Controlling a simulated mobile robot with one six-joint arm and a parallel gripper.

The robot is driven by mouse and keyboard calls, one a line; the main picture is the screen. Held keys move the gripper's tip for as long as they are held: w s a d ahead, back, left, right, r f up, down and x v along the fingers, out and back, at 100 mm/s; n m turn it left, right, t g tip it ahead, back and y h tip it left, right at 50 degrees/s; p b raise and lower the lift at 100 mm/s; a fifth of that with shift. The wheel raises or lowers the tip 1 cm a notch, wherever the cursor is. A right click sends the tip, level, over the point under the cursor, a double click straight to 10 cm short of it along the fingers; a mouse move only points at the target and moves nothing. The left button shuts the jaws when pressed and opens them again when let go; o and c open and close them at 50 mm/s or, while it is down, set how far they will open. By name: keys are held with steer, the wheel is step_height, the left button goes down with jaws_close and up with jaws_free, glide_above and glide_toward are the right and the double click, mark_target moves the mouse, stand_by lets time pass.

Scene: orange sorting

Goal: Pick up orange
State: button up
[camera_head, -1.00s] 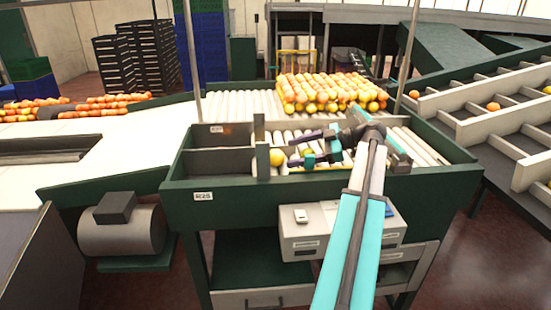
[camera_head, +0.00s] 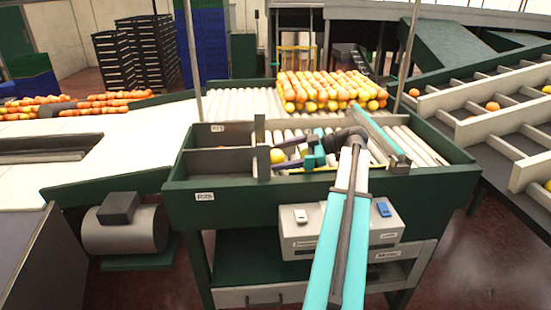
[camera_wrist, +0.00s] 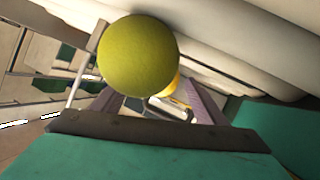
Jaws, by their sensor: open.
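A round yellow-green fruit (camera_wrist: 138,55) fills the upper middle of the wrist view. It lies close to my gripper (camera_wrist: 155,98), whose two purple fingers stand apart. The fruit covers part of the space ahead of the fingers, and I cannot tell whether it is between the tips. In the head view, a yellow-orange fruit (camera_head: 277,156) rests at the left end of the rollers, beside the divider. My open gripper (camera_head: 289,158) is just to its right. A second, orange-yellow fruit (camera_wrist: 175,84) shows partly behind the first in the wrist view.
A dark divider post (camera_head: 260,150) stands directly left of the fruit. The sorting bin's green front wall (camera_head: 320,188) runs before it. Many oranges (camera_head: 330,90) are massed on the rollers behind. Empty compartments (camera_head: 220,162) lie to the left.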

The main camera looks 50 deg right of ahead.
steer(key=shift+c, duration=0.3)
steer(key=c, duration=1.1)
steer(key=shift+r, duration=0.2)
steer(key=shift+c, duration=0.2)
steer(key=shift+r+b, duration=1.25)
steer(key=shift+r, duration=3.6)
